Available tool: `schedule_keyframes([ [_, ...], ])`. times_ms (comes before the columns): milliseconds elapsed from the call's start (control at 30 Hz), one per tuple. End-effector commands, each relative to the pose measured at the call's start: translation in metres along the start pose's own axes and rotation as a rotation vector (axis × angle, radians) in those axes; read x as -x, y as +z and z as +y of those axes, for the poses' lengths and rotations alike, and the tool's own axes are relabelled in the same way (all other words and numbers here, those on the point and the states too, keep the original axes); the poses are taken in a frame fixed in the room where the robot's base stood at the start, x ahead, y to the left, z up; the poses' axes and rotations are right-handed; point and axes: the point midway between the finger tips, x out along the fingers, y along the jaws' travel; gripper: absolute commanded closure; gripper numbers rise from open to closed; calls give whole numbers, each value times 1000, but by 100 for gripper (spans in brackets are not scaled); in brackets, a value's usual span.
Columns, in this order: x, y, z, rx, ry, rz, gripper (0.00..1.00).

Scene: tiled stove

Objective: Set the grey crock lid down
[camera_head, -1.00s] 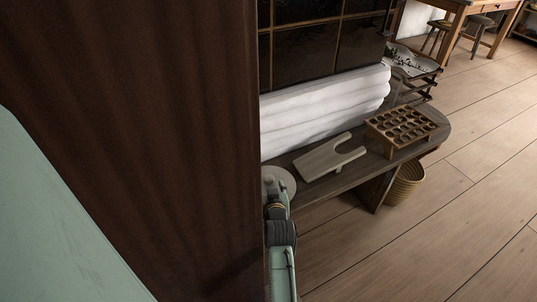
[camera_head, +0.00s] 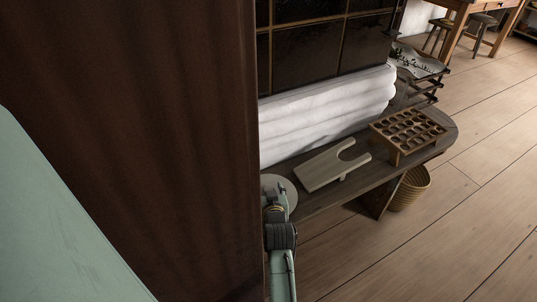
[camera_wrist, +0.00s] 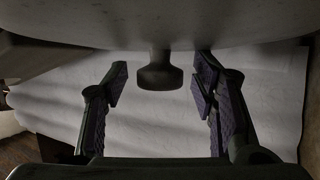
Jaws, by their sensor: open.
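The grey crock lid (camera_head: 284,184) shows in the head view as a pale round disc at the left end of the dark wooden bench, partly hidden by my arm. In the wrist view the lid (camera_wrist: 230,25) fills the top of the picture, with its dark knob (camera_wrist: 159,77) pointing down the picture. My gripper (camera_wrist: 160,84) is open, one finger on each side of the knob, with gaps between fingers and knob. In the head view my gripper (camera_head: 275,208) is at the lid's near side, its fingers hard to make out. What lies under the lid is hidden.
A pale wooden bootjack (camera_head: 325,169) lies on the bench (camera_head: 372,174) right of the lid. A wooden rack with round holes (camera_head: 408,130) stands farther right. White rounded masonry (camera_head: 325,112) rises behind. A woven basket (camera_head: 411,188) stands on the floor. A dark brown panel blocks the left.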

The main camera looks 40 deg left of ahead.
Motion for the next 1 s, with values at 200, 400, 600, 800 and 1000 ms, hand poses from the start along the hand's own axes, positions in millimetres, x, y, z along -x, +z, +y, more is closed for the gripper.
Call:
schedule_keyframes([
  [200,0,0,0,0,0,0,58],
  [400,0,0,0,0,0,0,71],
  [600,0,0,0,0,0,0,85],
  [800,0,0,0,0,0,0,98],
  [1000,0,0,0,0,0,0,100],
])
